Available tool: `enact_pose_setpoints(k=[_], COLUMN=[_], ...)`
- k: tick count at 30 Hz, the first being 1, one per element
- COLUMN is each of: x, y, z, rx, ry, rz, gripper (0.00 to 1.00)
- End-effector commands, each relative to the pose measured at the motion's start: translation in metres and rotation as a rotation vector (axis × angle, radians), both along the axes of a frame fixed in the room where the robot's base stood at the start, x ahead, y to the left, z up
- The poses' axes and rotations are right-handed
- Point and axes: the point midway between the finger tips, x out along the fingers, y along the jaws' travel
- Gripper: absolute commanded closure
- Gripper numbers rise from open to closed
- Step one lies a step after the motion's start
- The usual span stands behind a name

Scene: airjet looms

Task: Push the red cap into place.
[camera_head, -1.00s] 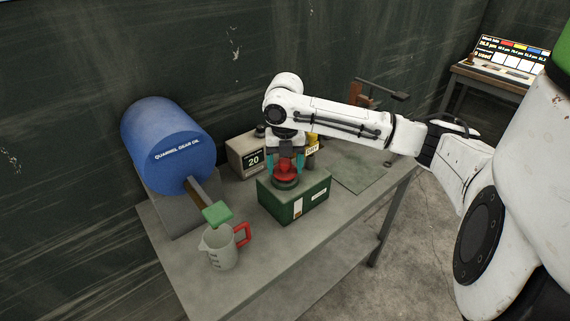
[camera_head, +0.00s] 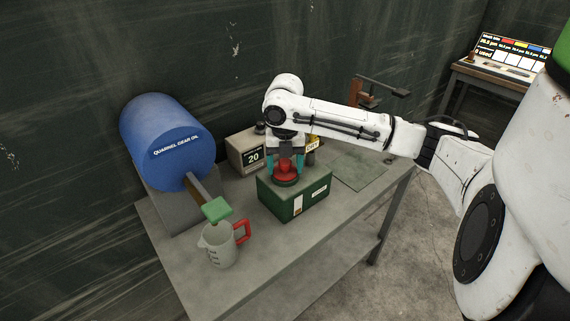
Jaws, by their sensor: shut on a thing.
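The red cap (camera_head: 285,172) sits at the top of the green box (camera_head: 291,201), over the dark ring on its upper face. My gripper (camera_head: 286,165) points straight down above the box, with its teal fingers on either side of the red cap. It is shut on the cap. The cap looks upright and low against the box. Whether it is fully seated I cannot tell at this size.
A blue oil drum (camera_head: 167,142) with a green-handled tap lies at the left. A measuring jug (camera_head: 221,245) with a red handle stands at the table's front. A grey box reading 20 (camera_head: 246,152) is behind the green box. The table's right side has a flat mat (camera_head: 358,170).

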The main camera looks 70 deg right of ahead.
Motion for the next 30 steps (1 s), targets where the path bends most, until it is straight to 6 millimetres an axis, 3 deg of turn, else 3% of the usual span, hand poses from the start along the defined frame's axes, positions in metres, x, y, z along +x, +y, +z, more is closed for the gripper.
enact_pose_setpoints(k=[8,9,17,26,30], x=[0.0,0.0,0.0,0.0,0.0], y=[0.0,0.0,0.0,0.0,-0.001], z=[-0.006,-0.005,-0.005,-0.002,0.012], rx=[0.0,-0.001,0.0,-0.001,-0.002], ry=[0.0,0.0,0.0,0.0,-0.002], rz=[0.0,0.0,0.0,0.0,0.0], gripper=[0.59,0.27,0.02,0.0,0.0])
